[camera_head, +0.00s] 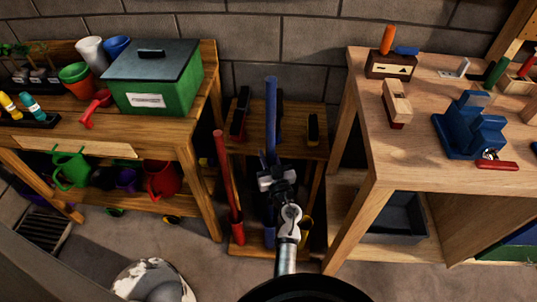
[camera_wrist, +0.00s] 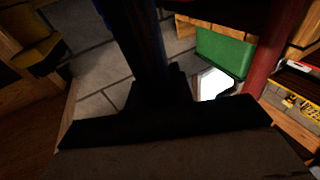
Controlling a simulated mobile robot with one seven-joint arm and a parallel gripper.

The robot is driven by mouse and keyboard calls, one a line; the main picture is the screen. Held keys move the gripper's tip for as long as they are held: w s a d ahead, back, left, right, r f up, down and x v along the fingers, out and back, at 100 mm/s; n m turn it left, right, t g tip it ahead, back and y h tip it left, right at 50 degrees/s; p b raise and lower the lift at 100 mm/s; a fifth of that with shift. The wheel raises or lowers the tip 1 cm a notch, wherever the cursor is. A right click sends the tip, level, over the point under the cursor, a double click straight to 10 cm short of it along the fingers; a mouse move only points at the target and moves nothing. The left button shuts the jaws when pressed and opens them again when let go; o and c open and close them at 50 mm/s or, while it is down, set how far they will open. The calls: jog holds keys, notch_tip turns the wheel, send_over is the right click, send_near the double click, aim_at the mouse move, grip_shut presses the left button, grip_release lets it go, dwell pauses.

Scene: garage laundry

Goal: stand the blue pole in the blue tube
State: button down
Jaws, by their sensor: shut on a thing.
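The blue pole (camera_head: 271,115) stands close to upright in the head view, in front of the back of the small wooden rack. My gripper (camera_head: 274,182) is shut on its lower part. The blue tube (camera_head: 269,236) shows partly below my gripper, at the rack's foot, with my wrist hiding much of it. Whether the pole's lower end is inside the tube or above it cannot be told. In the wrist view the pole (camera_wrist: 143,40) is a dark blue shaft running down to black, shadowed shapes.
A red pole (camera_head: 226,170) leans in a red tube (camera_head: 237,230) on the left. A yellow tube (camera_head: 305,229) is on the right. A workbench (camera_head: 350,215) stands close on the right, and a shelf with a green box (camera_head: 165,92) on the left.

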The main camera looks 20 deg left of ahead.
jog(key=shift+f+b, duration=1.85)
jog(key=shift+f, duration=1.25)
notch_tip(320, 180, down, 11)
jog(key=b, duration=0.8)
jog(key=shift+f, duration=0.15)
jog(key=c, duration=1.1)
grip_release()
jog(key=shift+s+f, duration=0.1)
jog(key=shift+s, duration=0.05)
